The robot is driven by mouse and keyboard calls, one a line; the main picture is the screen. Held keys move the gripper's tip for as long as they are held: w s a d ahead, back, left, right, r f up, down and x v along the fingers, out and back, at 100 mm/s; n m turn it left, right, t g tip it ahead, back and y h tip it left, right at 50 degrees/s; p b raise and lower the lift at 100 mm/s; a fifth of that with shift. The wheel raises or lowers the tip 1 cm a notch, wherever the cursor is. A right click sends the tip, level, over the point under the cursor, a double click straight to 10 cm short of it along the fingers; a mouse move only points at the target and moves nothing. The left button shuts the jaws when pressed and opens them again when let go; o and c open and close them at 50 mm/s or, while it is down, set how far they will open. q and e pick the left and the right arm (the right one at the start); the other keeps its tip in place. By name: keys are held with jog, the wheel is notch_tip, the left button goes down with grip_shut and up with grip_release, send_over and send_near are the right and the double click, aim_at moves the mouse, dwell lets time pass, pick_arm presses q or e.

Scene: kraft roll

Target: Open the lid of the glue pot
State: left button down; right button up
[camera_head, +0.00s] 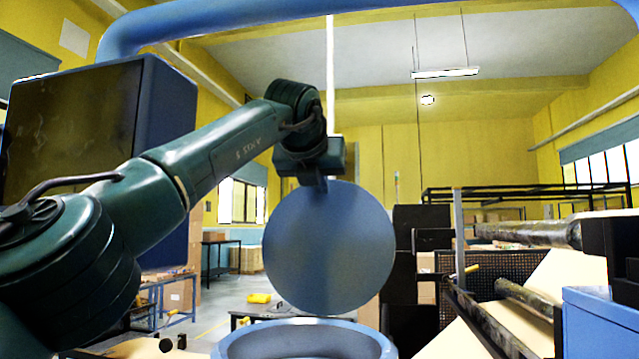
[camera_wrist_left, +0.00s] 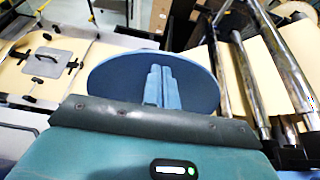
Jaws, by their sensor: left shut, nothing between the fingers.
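The glue pot (camera_head: 305,345) is a round blue vessel at the bottom middle of the head view, with only its upper rim showing. Its lid (camera_head: 328,250), a flat blue disc, stands up steeply above the pot. The lid also shows in the left wrist view (camera_wrist_left: 110,80). My left gripper (camera_head: 319,186) is at the lid's upper edge, and the lid seems to hide its fingertips. In the left wrist view its fingers (camera_wrist_left: 158,86) are together and empty against the disc; I cannot tell whether they touch it. My right gripper is not in view.
A rack with metal rollers (camera_head: 520,232) and kraft paper stands to the right, beside a blue box (camera_head: 600,325). A large dark-faced blue cabinet (camera_head: 75,120) is at the left. A blue tube (camera_head: 300,18) crosses overhead. Open floor shows behind the pot.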

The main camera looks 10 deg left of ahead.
pick_arm(q)
jog(key=b+v, duration=0.4)
jog(key=v, duration=0.9)
